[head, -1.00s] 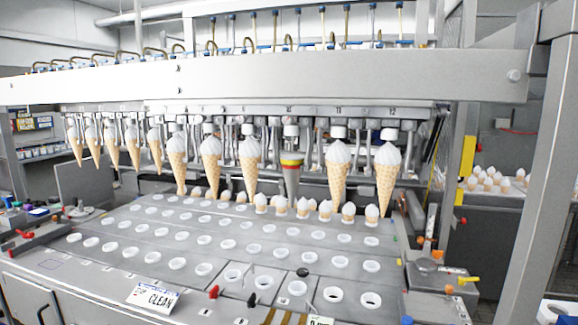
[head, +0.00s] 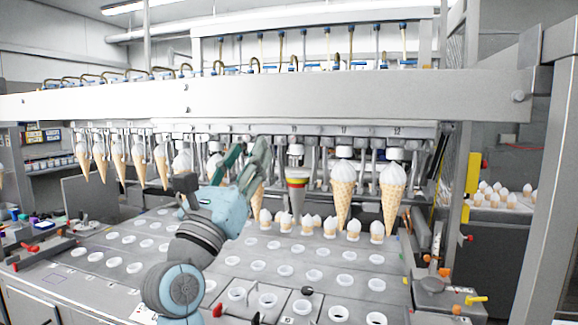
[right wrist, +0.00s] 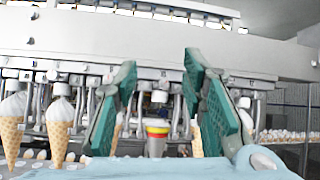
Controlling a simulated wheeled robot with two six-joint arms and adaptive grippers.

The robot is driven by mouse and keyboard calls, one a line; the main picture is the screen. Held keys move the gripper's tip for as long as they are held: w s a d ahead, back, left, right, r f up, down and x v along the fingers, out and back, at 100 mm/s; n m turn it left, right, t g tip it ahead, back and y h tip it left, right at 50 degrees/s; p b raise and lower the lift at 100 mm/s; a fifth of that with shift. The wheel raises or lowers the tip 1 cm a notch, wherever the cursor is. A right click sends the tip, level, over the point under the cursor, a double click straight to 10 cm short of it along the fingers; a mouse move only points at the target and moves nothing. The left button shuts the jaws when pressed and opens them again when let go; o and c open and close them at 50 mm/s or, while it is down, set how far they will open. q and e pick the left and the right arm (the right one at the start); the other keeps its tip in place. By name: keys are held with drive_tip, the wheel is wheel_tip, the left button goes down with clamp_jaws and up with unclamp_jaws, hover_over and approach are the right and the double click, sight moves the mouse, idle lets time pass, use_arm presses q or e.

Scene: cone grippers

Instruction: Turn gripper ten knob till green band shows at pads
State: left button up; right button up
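A grey test cone (head: 297,198) hangs at station ten, between ice cream cones. Yellow and red bands show near its top; I cannot make out a green band. A pale metal cylinder (head: 296,151), possibly the knob, sits above it. My right gripper (head: 245,158) is left of the grey cone and apart from it, with its green-padded fingers spread and empty. In the right wrist view, the banded cone (right wrist: 157,135) and the cylinder above it (right wrist: 159,97) appear between the open fingers (right wrist: 160,85), farther off. My left gripper is not in view.
Ice cream cones (head: 343,188) hang on both sides of the grey cone. A row of small filled cones (head: 330,225) stands in the holed deck (head: 240,250) below. A thick beam (head: 330,95) crosses above. A post (head: 535,190) stands at right.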

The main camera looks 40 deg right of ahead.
sight(292, 140)
drive_tip(key=d+f+m+g+y, duration=0.1)
drive_tip(key=d+f+m+y, duration=0.1)
drive_tip(key=d+f+m, duration=0.15)
drive_tip(key=p+x, duration=0.1)
drive_tip(key=x, duration=0.3)
drive_tip(key=p+x, duration=0.1)
drive_tip(key=x, duration=0.3)
drive_tip(key=f+p+x, duration=0.1)
drive_tip(key=x, duration=0.4)
drive_tip(key=shift+d+p, duration=0.25)
drive_tip(key=shift+p, duration=0.05)
drive_tip(key=shift+w+d, duration=0.2)
drive_tip(key=shift+d, duration=0.1)
drive_tip(key=shift+w, duration=0.15)
drive_tip(key=shift+a, duration=0.1)
clamp_jaws()
drive_tip(key=n+p, duration=0.2)
drive_tip(key=n+t+y+p, duration=0.1)
drive_tip(key=n+p, duration=0.1)
drive_tip(key=p, duration=0.1)
drive_tip(key=shift+r+t+y, duration=0.3)
drive_tip(key=shift+r, duration=0.1)
drive_tip(key=shift+f+n+p, duration=0.1)
drive_tip(key=shift+n+p, duration=0.25)
drive_tip(key=shift+n, duration=0.1)
drive_tip(key=shift+f+t+y, duration=0.25)
drive_tip(key=shift+t+y, duration=0.05)
